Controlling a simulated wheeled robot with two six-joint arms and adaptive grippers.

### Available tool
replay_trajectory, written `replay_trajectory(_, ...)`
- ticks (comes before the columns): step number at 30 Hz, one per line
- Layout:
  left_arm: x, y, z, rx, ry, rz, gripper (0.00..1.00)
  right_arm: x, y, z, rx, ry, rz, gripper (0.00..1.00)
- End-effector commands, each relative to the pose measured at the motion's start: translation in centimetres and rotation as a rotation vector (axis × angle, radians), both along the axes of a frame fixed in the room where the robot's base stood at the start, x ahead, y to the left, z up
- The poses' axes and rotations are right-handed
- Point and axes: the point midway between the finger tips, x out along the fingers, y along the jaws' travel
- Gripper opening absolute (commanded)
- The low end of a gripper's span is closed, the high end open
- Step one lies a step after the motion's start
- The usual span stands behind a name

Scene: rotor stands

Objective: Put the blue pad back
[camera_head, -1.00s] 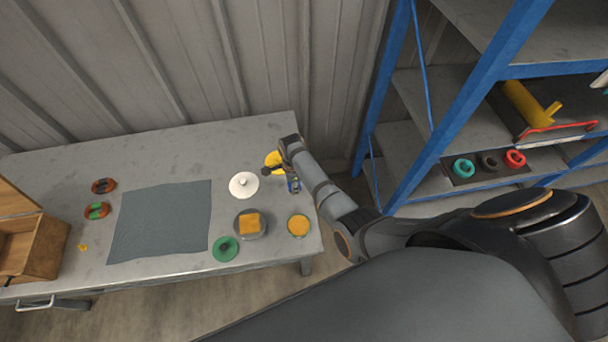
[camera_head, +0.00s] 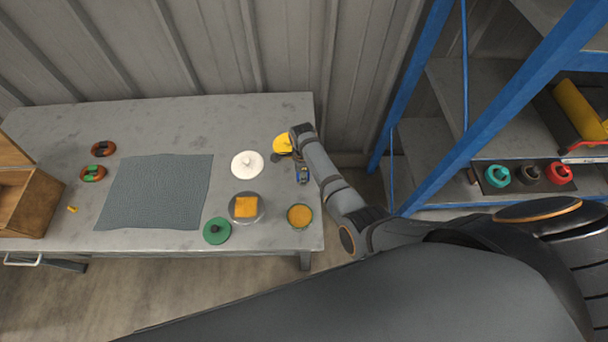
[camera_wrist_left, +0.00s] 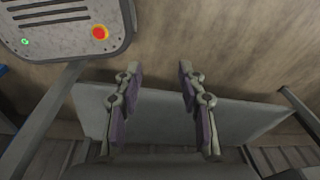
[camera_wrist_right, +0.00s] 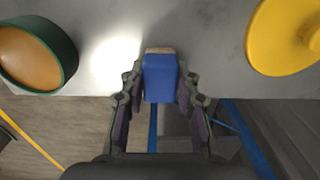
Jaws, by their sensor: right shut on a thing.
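The blue pad (camera_wrist_right: 160,78) is a small blue block with a tan far end. My right gripper (camera_wrist_right: 160,70) is shut on it, with a finger on each side. In the head view the blue pad (camera_head: 302,175) shows below the right gripper (camera_head: 303,153), near the table's right edge, between the yellow lidded disc (camera_head: 283,145) and the round orange-topped dish (camera_head: 299,216). I cannot tell whether the pad touches the table. My left gripper (camera_wrist_left: 158,75) is open and empty, and shows only in the left wrist view.
The grey table (camera_head: 265,110) holds a white disc (camera_head: 247,164), an orange pad (camera_head: 246,207) on a round plate, a green disc (camera_head: 217,231), a grey mat (camera_head: 155,195) and a wooden box (camera_head: 25,208). A blue-framed shelf (camera_head: 430,150) stands at right, with teal, dark and red rings.

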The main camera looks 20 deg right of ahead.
Motion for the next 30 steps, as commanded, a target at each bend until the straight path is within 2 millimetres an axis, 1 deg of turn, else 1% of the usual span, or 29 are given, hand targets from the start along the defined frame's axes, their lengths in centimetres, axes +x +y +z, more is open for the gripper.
replay_trajectory(2,0.0,0.7,-0.2,0.008,0.0,-0.002,0.4,0.0,0.0,-0.4,0.0,0.001,0.0,0.02)
replay_trajectory(3,0.0,1.0,-0.2,0.012,0.0,-0.004,0.4,0.0,0.0,-0.4,0.0,0.001,0.0,0.32)
replay_trajectory(8,0.0,1.7,0.0,0.021,0.0,-0.007,0.4,0.0,0.0,-0.3,0.0,0.001,0.0,0.54)
replay_trajectory(16,0.0,1.3,-0.1,0.017,0.001,-0.005,0.4,0.0,0.0,-0.3,0.0,0.001,0.0,0.54)
replay_trajectory(20,-0.1,1.1,0.3,0.013,0.002,-0.004,0.4,0.0,0.0,0.3,0.0,0.0,0.0,0.54)
replay_trajectory(23,-0.1,0.9,1.5,0.011,0.002,-0.004,0.4,0.0,0.0,1.4,0.0,0.0,0.0,0.54)
replay_trajectory(26,-0.1,0.9,3.2,0.012,0.003,-0.004,0.4,0.0,0.0,3.1,0.0,0.0,0.0,0.54)
replay_trajectory(30,-0.2,0.9,6.3,0.012,0.003,-0.004,0.4,0.0,0.0,6.1,0.0,0.0,0.0,0.54)
